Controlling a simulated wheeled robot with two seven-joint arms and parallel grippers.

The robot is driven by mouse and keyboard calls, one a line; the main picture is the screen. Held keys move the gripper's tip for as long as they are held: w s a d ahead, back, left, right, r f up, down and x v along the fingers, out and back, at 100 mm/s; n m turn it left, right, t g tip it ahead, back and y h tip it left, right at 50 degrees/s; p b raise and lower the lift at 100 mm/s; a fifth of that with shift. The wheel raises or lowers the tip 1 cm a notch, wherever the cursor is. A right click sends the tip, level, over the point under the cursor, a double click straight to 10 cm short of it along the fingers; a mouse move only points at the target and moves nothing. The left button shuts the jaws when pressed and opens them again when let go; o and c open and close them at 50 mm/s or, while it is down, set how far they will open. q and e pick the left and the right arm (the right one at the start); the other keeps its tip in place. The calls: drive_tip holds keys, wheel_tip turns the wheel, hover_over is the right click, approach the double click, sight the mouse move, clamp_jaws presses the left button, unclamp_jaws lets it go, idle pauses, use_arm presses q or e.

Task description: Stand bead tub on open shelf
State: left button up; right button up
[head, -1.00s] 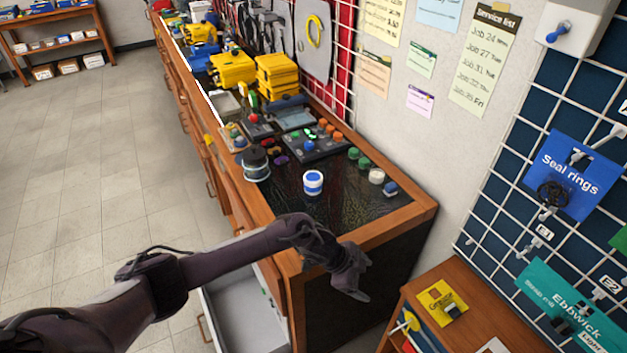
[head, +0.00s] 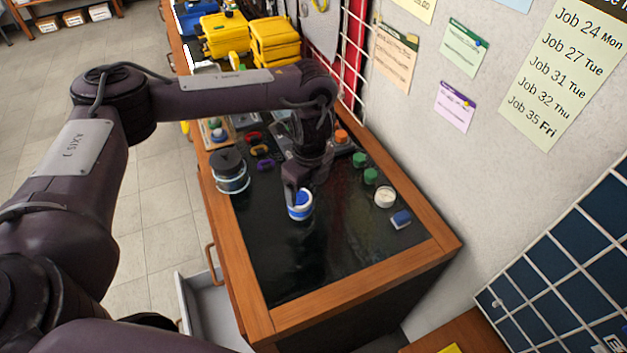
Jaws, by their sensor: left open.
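A small white tub with a blue band (head: 300,207) stands upright on the dark mat at the near end of the workbench; I take it for the bead tub. My left arm reaches over the bench from the left and bends down. My left gripper (head: 299,193) is open, pointing down right at the tub's top. The fingers hide part of the tub, and I cannot tell whether they touch it. A wooden shelf unit (head: 40,6) with boxes shows partly at the far upper left. My right gripper is out of view.
A black-lidded jar (head: 229,172) stands left of the tub. Green caps (head: 360,160), a white cap (head: 385,196) and a blue piece (head: 401,219) lie to the right. Yellow cases (head: 275,40) stand behind. A drawer (head: 205,310) hangs open below.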

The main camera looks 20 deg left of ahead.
sight(300, 198)
use_arm(q)
drive_tip(key=shift+w+a, duration=0.25)
drive_tip(key=shift+a, duration=0.35)
drive_tip(key=shift+s+f, duration=0.15)
drive_tip(key=shift+f, duration=0.1)
drive_tip(key=shift+s+a+f+b, duration=0.1)
drive_tip(key=shift+s+f+b, duration=0.3)
drive_tip(key=shift+s+f, duration=0.45)
drive_tip(key=shift+w+a+f, duration=0.1)
drive_tip(key=shift+w+f, duration=0.05)
drive_tip(key=shift+f, duration=0.65)
drive_tip(key=shift+w+a+f+b, duration=0.1)
drive_tip(key=shift+w+f+b, duration=0.15)
drive_tip(key=shift+f, duration=0.35)
drive_tip(key=shift+w+a+f+b, duration=0.1)
drive_tip(key=shift+f+b, duration=0.15)
drive_tip(key=shift+f, duration=0.5)
drive_tip(key=c, duration=1.1)
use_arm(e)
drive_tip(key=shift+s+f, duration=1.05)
